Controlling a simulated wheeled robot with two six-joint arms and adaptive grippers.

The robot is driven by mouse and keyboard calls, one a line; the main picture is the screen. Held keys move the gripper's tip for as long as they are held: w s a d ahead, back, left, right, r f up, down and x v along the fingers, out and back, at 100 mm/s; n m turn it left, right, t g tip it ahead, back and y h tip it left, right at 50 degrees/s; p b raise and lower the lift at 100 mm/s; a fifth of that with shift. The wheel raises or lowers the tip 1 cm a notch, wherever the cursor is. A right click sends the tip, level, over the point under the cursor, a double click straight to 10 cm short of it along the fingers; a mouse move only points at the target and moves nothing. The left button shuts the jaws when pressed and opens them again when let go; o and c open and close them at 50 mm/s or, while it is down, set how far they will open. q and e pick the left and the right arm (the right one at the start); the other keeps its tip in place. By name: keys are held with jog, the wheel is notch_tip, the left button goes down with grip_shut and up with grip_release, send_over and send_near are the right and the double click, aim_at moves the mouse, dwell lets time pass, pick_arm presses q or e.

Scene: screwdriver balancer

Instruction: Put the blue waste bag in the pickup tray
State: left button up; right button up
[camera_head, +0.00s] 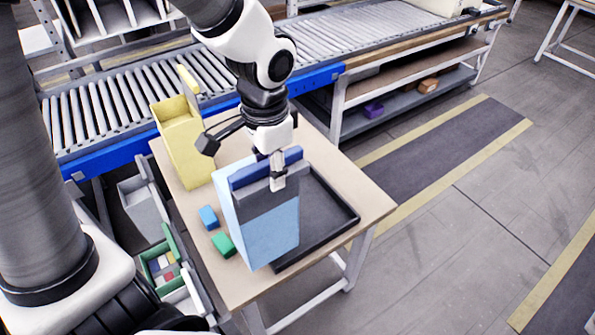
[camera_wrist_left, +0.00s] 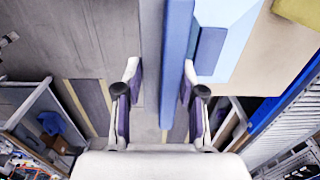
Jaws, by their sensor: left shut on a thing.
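The blue waste bag (camera_head: 268,235) is a tall light-blue block with a grey upper band and a dark-blue top strip. My left gripper (camera_head: 278,178) comes down from above and is shut on that top strip. In the left wrist view the strip of the bag (camera_wrist_left: 177,60) runs between the two fingers of the gripper (camera_wrist_left: 160,95). The bag stands roughly upright over the left part of the black pickup tray (camera_head: 345,208) and hides that part. I cannot tell whether its bottom touches the tray or table. My right gripper is not in view.
A yellow container (camera_head: 185,150) stands behind the bag on the wooden table (camera_head: 375,200). A blue block (camera_head: 208,217) and a green block (camera_head: 223,244) lie left of the bag. A roller conveyor (camera_head: 130,105) runs behind. The tray's right part is empty.

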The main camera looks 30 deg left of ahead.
pick_arm(q)
jog(key=w+b, duration=0.1)
jog(key=w+f+b, duration=0.1)
jog(key=shift+b, duration=0.4)
jog(key=w+f+p, duration=0.2)
jog(key=w+p, duration=0.1)
jog(key=w, duration=0.3)
jog(key=w+a+f+p, duration=0.1)
jog(key=w+f+p, duration=0.1)
jog(key=w, duration=0.5)
jog(key=shift+a+p, duration=0.15)
jog(key=shift+p, duration=0.4)
jog(key=o, duration=1.1)
jog(key=shift+o, duration=0.2)
notch_tip(320, 180, up, 12)
jog(key=b, duration=0.2)
jog(key=shift+d, duration=0.2)
